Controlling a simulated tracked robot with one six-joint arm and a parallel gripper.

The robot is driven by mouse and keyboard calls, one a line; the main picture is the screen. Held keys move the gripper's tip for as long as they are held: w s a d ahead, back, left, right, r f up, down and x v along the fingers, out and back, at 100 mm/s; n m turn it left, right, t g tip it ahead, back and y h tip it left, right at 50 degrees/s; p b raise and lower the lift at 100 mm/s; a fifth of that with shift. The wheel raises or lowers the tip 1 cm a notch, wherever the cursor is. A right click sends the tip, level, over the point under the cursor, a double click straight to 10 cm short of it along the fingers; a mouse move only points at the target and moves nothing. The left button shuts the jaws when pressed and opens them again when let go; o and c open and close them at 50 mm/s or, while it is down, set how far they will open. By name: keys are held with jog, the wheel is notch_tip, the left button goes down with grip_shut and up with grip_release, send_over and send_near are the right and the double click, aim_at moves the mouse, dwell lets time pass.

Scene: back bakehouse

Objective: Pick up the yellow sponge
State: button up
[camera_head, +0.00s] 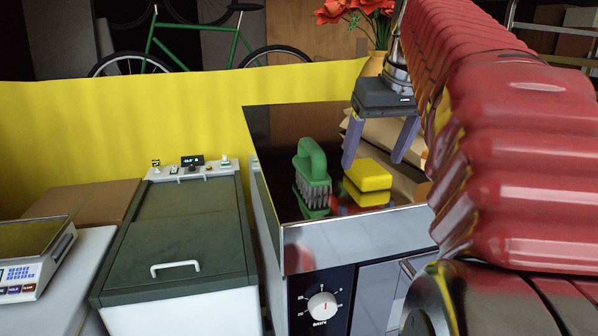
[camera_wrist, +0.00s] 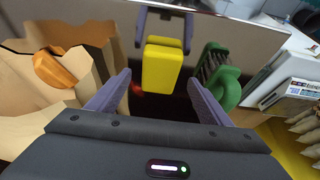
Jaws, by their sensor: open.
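The yellow sponge (camera_head: 371,174) lies on the glossy dark top of a metal-edged appliance (camera_head: 272,150), with its reflection below it. My gripper (camera_head: 373,162) is open, its two purple fingers pointing down just above and behind the sponge in the head view. In the wrist view the sponge (camera_wrist: 162,68) shows beyond and between the open fingertips of my gripper (camera_wrist: 160,80), with nothing between the fingers. Whether a finger touches the sponge cannot be told.
A green brush (camera_head: 312,165) stands left of the sponge; it is to the right in the wrist view (camera_wrist: 222,82). Paper bags (camera_wrist: 60,85), one with bread, stand close on the other side. Flowers (camera_head: 360,12) stand behind. A lidded chest (camera_head: 185,235) is left.

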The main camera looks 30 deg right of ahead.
aim_at(369, 168)
jog(key=x, duration=0.3)
jog(key=shift+w+f, duration=0.15)
jog(key=shift+w, duration=0.05)
jog(key=shift+f, duration=0.25)
dwell(0.8)
jog(key=c, duration=1.1)
jog(key=shift+r, duration=0.1)
jog(key=shift+r, duration=5.2)
